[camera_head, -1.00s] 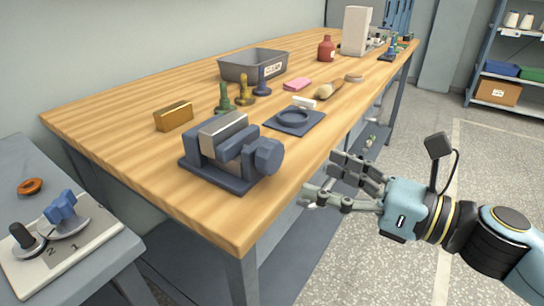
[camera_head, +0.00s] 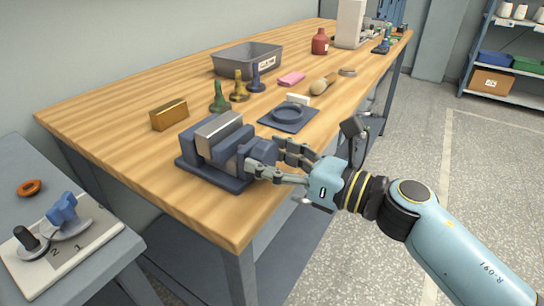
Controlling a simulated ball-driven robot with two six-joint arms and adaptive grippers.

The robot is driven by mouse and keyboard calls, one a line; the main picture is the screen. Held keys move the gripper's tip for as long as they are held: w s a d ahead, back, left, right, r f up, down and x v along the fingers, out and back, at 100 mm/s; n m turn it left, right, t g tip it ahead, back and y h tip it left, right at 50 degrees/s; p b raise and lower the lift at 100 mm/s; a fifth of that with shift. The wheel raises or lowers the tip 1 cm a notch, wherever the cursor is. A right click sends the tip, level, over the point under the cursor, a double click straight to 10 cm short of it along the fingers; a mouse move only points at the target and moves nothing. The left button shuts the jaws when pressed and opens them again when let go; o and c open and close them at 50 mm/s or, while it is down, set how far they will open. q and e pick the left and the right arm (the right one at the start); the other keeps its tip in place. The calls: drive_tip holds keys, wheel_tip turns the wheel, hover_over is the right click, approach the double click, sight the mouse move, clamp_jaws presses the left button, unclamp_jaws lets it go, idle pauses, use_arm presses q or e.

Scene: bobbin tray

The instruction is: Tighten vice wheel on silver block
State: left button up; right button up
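A dark blue-grey vice (camera_head: 215,168) stands near the front edge of the wooden bench. A silver block (camera_head: 217,131) sits between its jaws; I cannot tell how tightly. The vice wheel (camera_head: 258,152) is on the right side of the vice and is partly hidden by my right gripper. My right gripper (camera_head: 264,156) is at the wheel, with one finger behind it and one in front of it. The fingers are spread, and I cannot tell whether they press on the wheel. My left gripper is not in view.
A brass block (camera_head: 169,115), several small spindles, a grey bin (camera_head: 215,65) and a dark plate with a ring (camera_head: 286,126) are on the wooden bench (camera_head: 110,130). A side table (camera_head: 110,250) with a numbered board is at the left. Open floor lies at the right.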

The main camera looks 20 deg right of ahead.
drive_tip(key=c, duration=0.7)
drive_tip(key=shift+c, duration=0.2)
drive_tip(key=m+p, duration=0.2)
drive_tip(key=m, duration=0.1)
drive_tip(key=shift+r, duration=0.1)
drive_tip(key=m+p, duration=0.2)
drive_tip(key=m, duration=0.1)
drive_tip(key=shift+m+p, duration=0.3)
drive_tip(key=shift+p, duration=0.1)
drive_tip(key=m+p, duration=0.4)
drive_tip(key=m, duration=0.2)
drive_tip(key=shift+d, duration=0.1)
drive_tip(key=m+p, duration=0.2)
drive_tip(key=m, duration=0.2)
drive_tip(key=shift+p, duration=0.35)
drive_tip(key=shift+f+m+p, duration=0.25)
drive_tip(key=shift+m+p, duration=0.25)
drive_tip(key=shift+m, duration=0.6)
